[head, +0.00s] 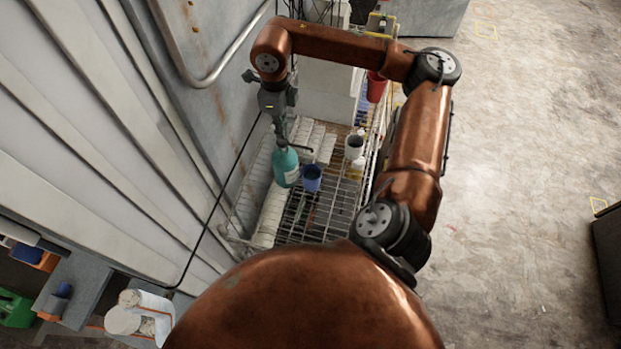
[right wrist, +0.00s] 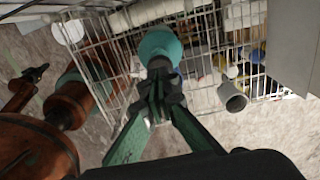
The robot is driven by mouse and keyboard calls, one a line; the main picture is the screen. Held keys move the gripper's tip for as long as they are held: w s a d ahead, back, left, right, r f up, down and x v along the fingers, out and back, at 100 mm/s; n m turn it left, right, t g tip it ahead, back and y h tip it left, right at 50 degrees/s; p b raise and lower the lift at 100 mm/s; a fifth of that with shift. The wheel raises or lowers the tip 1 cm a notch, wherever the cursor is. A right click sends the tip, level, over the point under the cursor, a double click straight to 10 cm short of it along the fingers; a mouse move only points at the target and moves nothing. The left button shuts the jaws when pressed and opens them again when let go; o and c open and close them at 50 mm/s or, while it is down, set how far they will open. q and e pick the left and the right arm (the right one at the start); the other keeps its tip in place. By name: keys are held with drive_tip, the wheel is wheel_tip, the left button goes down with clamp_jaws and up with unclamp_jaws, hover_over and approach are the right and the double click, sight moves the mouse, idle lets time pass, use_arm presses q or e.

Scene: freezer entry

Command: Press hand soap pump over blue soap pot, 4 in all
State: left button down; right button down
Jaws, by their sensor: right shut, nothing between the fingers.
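The hand soap bottle (head: 286,168) is teal with a pale label and stands upright on the wire rack, its dark pump nozzle reaching right. The blue soap pot (head: 311,177) stands just right of it, roughly under the nozzle's end. My right gripper (head: 280,137) is shut and empty, directly over the pump head. The right wrist view shows its fingertips (right wrist: 160,72) together at the top of the teal bottle (right wrist: 160,44); whether they press it down I cannot tell. The pot is not clearly made out there.
A grey-white cup (head: 354,148) stands on the rack (head: 292,226) right of the pot, with small bottles near it. A red cup (head: 376,87) is farther back. A ribbed wall panel (head: 100,150) closes off the left side. The floor (head: 530,170) at right is open.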

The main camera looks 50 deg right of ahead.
idle(0.4)
wheel_tip(320, 180, up, 6)
drive_tip(key=p, duration=0.3)
drive_tip(key=shift+p, duration=0.3)
idle(0.5)
